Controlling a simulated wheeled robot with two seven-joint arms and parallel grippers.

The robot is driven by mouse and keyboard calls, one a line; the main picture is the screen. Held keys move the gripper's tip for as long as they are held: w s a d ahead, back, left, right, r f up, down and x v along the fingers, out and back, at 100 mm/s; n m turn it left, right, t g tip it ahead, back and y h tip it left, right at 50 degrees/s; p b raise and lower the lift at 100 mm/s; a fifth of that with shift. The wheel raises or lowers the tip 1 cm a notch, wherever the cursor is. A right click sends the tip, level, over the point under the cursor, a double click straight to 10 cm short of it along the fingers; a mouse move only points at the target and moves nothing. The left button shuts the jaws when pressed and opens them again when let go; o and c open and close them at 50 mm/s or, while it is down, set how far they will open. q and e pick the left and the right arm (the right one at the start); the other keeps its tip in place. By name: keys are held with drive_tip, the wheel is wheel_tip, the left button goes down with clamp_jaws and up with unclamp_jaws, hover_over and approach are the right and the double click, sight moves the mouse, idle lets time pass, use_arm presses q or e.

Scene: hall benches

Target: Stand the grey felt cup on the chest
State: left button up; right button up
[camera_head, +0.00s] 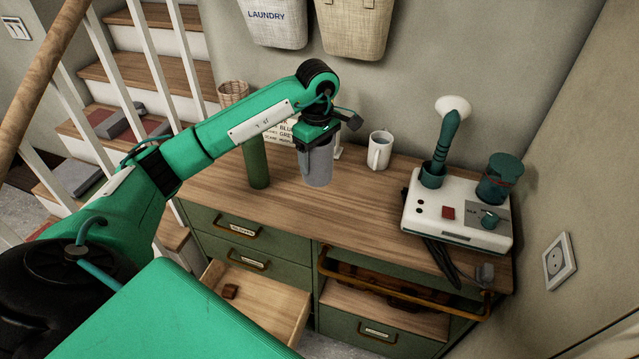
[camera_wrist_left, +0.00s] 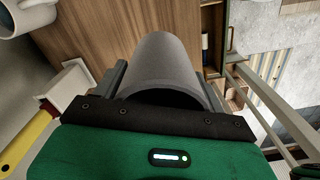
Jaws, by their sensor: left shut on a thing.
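The grey felt cup (camera_head: 317,166) is upright in the head view, over the wooden top of the chest (camera_head: 350,213). My left gripper (camera_head: 318,143) comes down from above and is shut on the cup near its upper end. In the left wrist view the grey cup (camera_wrist_left: 160,65) shows between the two fingers, in front of the green gripper body. I cannot tell whether its base touches the chest top. My right gripper is not in view.
A green cylinder (camera_head: 256,162) stands left of the cup, a white mug (camera_head: 379,150) to its right. A lettered card (camera_head: 283,131) is behind. A white appliance (camera_head: 455,210) fills the right end. A lower drawer (camera_head: 268,300) is open. The front middle of the top is clear.

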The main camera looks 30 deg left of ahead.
use_arm(q)
wheel_tip(320, 180, down, 11)
drive_tip(key=p, duration=0.2)
drive_tip(key=shift+f+p, duration=0.15)
drive_tip(key=shift+p, duration=0.15)
drive_tip(key=shift+f, duration=0.1)
drive_tip(key=o, duration=1)
drive_tip(key=shift+c, duration=0.2)
drive_tip(key=shift+r, duration=0.3)
wheel_tip(320, 180, up, 10)
drive_tip(key=b, duration=0.3)
drive_tip(key=shift+r+b, duration=0.15)
drive_tip(key=shift+b, duration=0.25)
drive_tip(key=shift+r, duration=0.7)
